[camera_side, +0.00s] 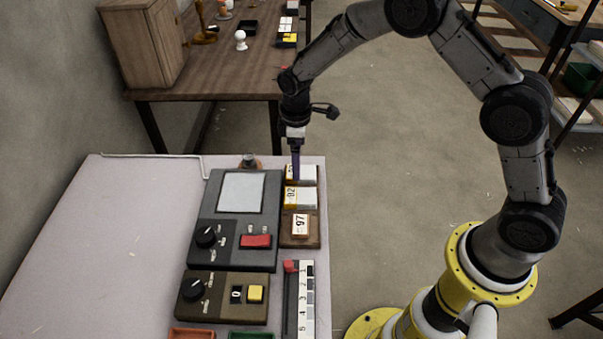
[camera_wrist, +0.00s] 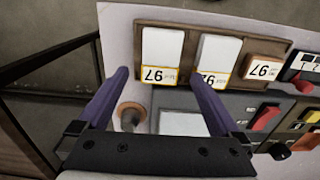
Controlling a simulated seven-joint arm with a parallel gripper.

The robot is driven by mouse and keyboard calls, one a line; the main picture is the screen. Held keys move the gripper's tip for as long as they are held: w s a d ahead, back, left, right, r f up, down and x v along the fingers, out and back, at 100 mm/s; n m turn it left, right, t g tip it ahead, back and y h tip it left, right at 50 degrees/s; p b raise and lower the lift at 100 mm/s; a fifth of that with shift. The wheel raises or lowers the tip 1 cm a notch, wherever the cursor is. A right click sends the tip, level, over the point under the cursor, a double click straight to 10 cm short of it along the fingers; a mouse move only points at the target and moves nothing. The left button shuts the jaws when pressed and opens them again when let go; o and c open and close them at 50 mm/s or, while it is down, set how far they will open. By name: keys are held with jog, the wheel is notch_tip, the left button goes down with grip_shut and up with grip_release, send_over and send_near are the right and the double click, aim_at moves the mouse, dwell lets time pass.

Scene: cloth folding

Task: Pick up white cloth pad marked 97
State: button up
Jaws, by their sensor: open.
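The middle pad (camera_side: 305,199) has a yellow-edged label. The near, smaller block (camera_side: 300,225) reads 97. My gripper (camera_wrist: 151,78) is open and empty, pointing down at the far pad; contact cannot be told.
A grey panel (camera_side: 205,250) with a pale screen, dial and red switch stands left of the tray. A round-topped post (camera_side: 249,161) stands behind it. A numbered strip (camera_side: 300,310) lies nearer. The table's left side (camera_side: 110,240) is clear.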

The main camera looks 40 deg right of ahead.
aim_at(301, 174)
notch_tip(301, 174, down, 3)
jog(key=shift+w+f, duration=0.1)
jog(key=shift+f, duration=0.1)
jog(key=c, duration=1.4)
